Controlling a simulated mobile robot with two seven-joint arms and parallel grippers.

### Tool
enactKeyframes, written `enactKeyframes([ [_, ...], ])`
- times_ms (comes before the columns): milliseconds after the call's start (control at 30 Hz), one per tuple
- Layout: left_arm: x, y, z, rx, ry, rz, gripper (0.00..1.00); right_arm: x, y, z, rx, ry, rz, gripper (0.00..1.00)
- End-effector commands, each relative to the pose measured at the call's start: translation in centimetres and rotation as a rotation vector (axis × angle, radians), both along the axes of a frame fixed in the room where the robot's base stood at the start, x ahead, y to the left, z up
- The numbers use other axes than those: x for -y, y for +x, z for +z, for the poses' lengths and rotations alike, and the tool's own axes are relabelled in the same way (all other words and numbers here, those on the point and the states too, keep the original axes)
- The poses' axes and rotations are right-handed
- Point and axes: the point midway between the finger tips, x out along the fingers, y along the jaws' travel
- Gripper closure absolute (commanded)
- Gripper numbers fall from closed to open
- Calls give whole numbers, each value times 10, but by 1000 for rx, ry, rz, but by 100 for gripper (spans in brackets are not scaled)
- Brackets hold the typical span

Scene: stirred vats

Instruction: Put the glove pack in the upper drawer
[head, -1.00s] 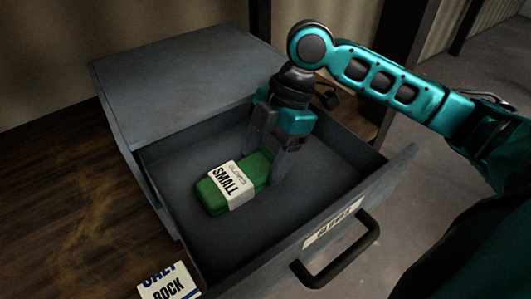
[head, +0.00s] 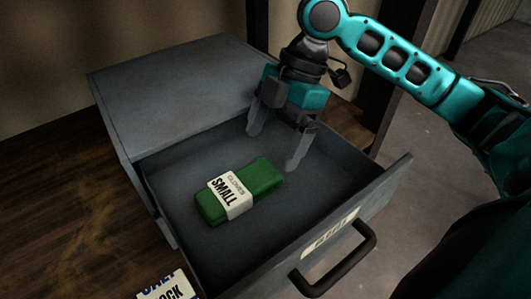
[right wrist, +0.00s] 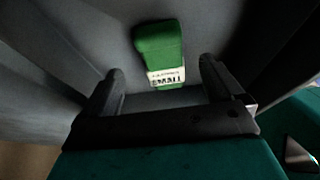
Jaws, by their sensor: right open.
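The green glove pack (head: 262,176) lies flat on the floor of the open upper drawer (head: 176,250), with a white band marked SMALL around it. It also shows in the right wrist view (right wrist: 158,45), beyond the fingertips. My right gripper (head: 273,150) is open and empty, above the drawer's back right part, up and to the right of the pack and apart from it. Its two spread fingers also show in the right wrist view (right wrist: 160,78). My left gripper is not in view.
The grey cabinet top (head: 175,85) is bare. The drawer front has a black handle (head: 340,265) and a label (head: 330,233). A printed card (head: 165,286) lies at the lower left on the wooden top (head: 75,220). The drawer floor around the pack is clear.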

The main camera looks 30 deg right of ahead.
Motion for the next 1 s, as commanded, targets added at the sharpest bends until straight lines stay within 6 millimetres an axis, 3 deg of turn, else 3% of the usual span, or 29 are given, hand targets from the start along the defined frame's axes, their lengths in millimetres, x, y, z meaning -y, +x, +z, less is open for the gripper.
enactKeyframes([
  [100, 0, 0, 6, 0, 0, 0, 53, 10, 2, 26, 3, 0, -2, 6],
  [333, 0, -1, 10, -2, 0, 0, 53, 22, 2, 53, 1, 0, -1, 6],
  [1000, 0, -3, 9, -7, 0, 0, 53, 23, 2, 57, -1, 1, 0, 6],
])
